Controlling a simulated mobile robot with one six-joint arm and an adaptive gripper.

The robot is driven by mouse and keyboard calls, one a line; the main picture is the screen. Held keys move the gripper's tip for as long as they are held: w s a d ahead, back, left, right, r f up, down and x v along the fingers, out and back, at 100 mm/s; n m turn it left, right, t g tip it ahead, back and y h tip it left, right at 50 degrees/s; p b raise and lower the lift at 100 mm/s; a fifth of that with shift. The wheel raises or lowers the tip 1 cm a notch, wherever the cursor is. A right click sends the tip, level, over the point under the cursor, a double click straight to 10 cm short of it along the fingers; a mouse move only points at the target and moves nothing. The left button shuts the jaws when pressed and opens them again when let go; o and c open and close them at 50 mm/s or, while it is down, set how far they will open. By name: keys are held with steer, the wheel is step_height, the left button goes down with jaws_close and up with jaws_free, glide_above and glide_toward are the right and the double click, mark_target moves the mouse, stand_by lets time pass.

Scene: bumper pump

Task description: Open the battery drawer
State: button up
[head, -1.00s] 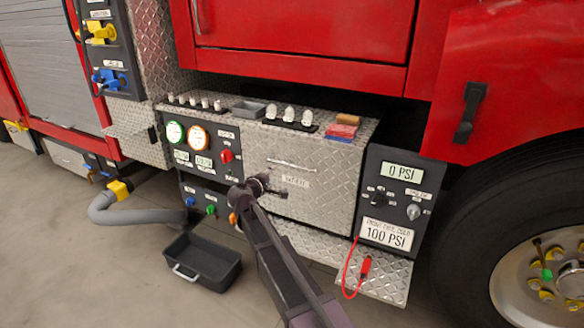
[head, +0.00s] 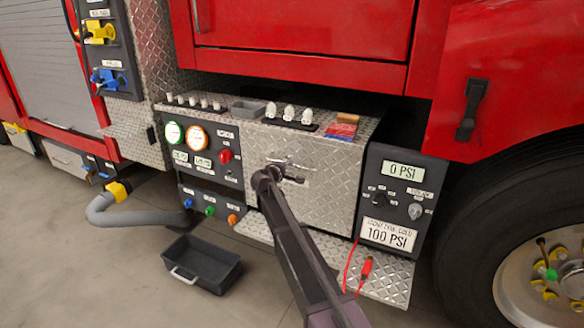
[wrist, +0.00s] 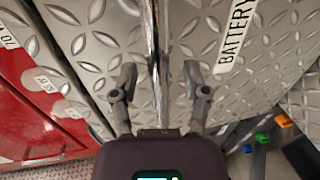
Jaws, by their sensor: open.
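The battery drawer has a silver diamond-plate front (head: 325,205) below the red cab, with a thin horizontal bar handle (head: 300,166). Its front looks flush with the housing. My gripper (head: 284,172) is in front of the drawer at the handle, covering part of it and the label in the head view. In the wrist view, my gripper (wrist: 159,82) is open, with one finger on each side of the shiny handle bar (wrist: 157,45). The fingers are apart from the bar. The white BATTERY label (wrist: 236,32) shows to the right of the bar.
A gauge panel (head: 200,150) is left of the drawer and a PSI panel (head: 388,200) is right of it. A diamond-plate step (head: 385,275) juts out below, with a red clip (head: 366,267). A dark bin (head: 202,265) and a grey hose (head: 140,216) are on the floor.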

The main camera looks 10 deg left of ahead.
steer(key=shift+w, duration=0.1)
jaws_close()
steer(key=shift+d, duration=0.35)
steer(key=shift+a, duration=0.1)
